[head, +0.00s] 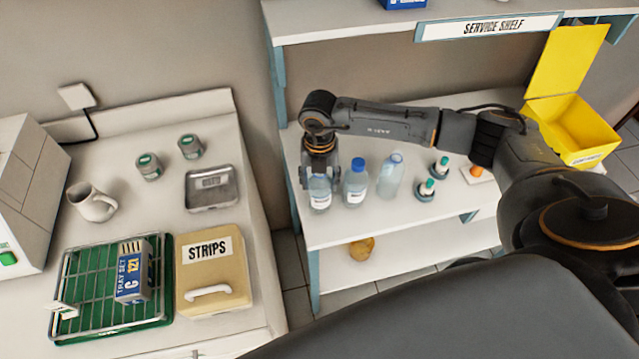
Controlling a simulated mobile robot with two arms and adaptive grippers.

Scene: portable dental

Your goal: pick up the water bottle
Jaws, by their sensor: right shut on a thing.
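Three bottles stand in a row on the service shelf's middle board (330,230). The leftmost is a clear bottle (320,197) with a white label, its top hidden by my right gripper. Beside it are a blue-capped bottle (355,182) with a white label and a clear, pale-capped bottle (390,176). My right gripper (319,180) points down over the leftmost bottle and is shut on its upper part. The bottle is upright; I cannot tell whether its base touches the board. My left gripper is not in view.
Small teal-and-white bottles (426,190) stand right of the row, near an open yellow bin (570,130). On the left counter are a mug (92,202), a metal tin (211,188), a STRIPS box (212,272) and a green tray (80,322). A board overhangs behind.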

